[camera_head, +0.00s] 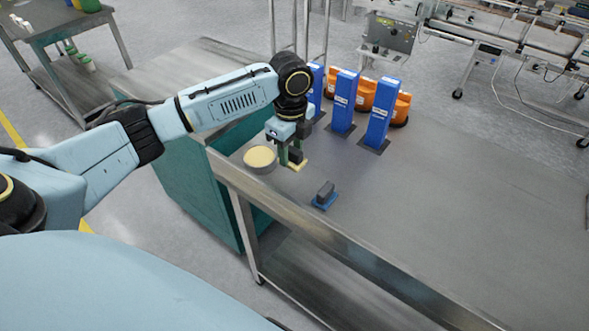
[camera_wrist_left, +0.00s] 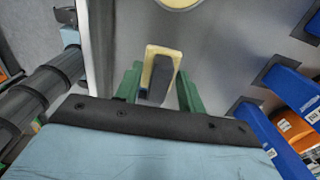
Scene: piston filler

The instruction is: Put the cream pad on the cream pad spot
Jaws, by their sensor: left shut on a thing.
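The cream pad (camera_head: 299,166) is a small cream plate with a dark grey block-shaped handle. My left gripper (camera_head: 290,155) points down over it, its green fingers shut on the grey handle. In the left wrist view the cream pad (camera_wrist_left: 151,53) sits between the two green fingers (camera_wrist_left: 160,88). I cannot tell whether the pad touches the table or hangs just above it. A round grey stand with a cream top (camera_head: 260,157), which looks like the cream pad spot, is just left of the gripper. Its edge shows in the left wrist view (camera_wrist_left: 180,3). My right gripper is out of view.
A blue pad with a grey handle (camera_head: 325,196) lies on the metal table (camera_head: 430,215), nearer the front edge. Several blue upright posts (camera_head: 378,115) and orange bins (camera_head: 400,108) stand behind the gripper. The table's right side is clear.

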